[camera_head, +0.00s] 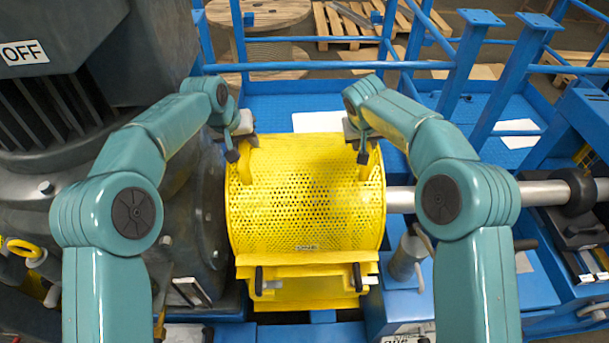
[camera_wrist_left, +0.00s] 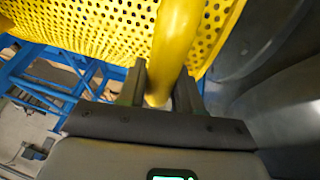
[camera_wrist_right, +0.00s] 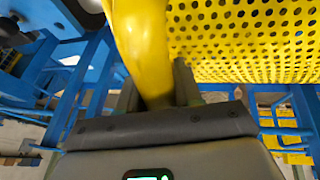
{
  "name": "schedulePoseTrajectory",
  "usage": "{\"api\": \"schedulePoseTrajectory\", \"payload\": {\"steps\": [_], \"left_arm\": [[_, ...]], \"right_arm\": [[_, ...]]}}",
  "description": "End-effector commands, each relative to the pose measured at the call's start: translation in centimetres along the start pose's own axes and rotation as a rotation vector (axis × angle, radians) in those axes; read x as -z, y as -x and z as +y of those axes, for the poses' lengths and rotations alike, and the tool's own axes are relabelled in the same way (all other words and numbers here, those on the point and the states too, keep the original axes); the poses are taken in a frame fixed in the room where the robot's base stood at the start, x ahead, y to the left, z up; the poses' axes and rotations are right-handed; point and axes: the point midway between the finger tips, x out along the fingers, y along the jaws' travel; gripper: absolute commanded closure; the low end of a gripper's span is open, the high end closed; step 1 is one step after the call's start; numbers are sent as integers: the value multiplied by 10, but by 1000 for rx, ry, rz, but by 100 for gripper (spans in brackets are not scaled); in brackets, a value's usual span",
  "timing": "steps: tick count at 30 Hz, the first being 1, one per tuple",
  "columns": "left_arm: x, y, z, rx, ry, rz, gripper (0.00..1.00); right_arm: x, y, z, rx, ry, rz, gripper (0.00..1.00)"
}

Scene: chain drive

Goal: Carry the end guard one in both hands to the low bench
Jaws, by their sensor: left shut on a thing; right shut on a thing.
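The end guard one (camera_head: 305,205) is a yellow perforated curved cover in the middle of the head view, with a yellow bar handle at each side. My left gripper (camera_head: 240,152) is shut on its left handle; in the left wrist view the jaws (camera_wrist_left: 160,88) stand on either side of the yellow bar (camera_wrist_left: 174,45). My right gripper (camera_head: 362,150) is shut on its right handle; the right wrist view shows the jaws (camera_wrist_right: 155,90) around that bar (camera_wrist_right: 142,45). I cannot tell whether the guard rests on the frame below. I cannot make out the low bench for certain.
A dark grey motor housing (camera_head: 50,120) stands close on the left. A steel shaft (camera_head: 535,193) runs out to the right of the guard. Blue railings (camera_head: 330,66) and posts (camera_head: 468,62) stand behind. A cable spool (camera_head: 262,18) and wooden pallet (camera_head: 345,22) lie beyond.

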Motion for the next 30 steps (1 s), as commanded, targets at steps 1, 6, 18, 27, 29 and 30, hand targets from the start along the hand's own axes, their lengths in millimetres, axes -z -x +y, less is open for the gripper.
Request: {"api": "schedulePoseTrajectory", "payload": {"steps": [1, 6, 18, 27, 29, 30], "left_arm": [[4, 8, 2, -2, 0, 7, 100], [4, 9, 2, -2, 0, 7, 100], [4, 8, 2, -2, 0, 7, 100], [-1, 6, 2, -2, 0, 7, 100], [-4, 6, 2, -1, -1, 6, 100], [-6, 5, 1, -1, -1, 7, 100]], "right_arm": [[4, 7, 2, 0, -2, 7, 100], [4, 8, 2, 0, -2, 7, 100], [4, 7, 2, 0, -2, 7, 100], [-1, 6, 1, -2, -2, 5, 100], [-4, 5, 1, -1, -1, 6, 100], [-6, 5, 1, -1, -2, 6, 100]]}}
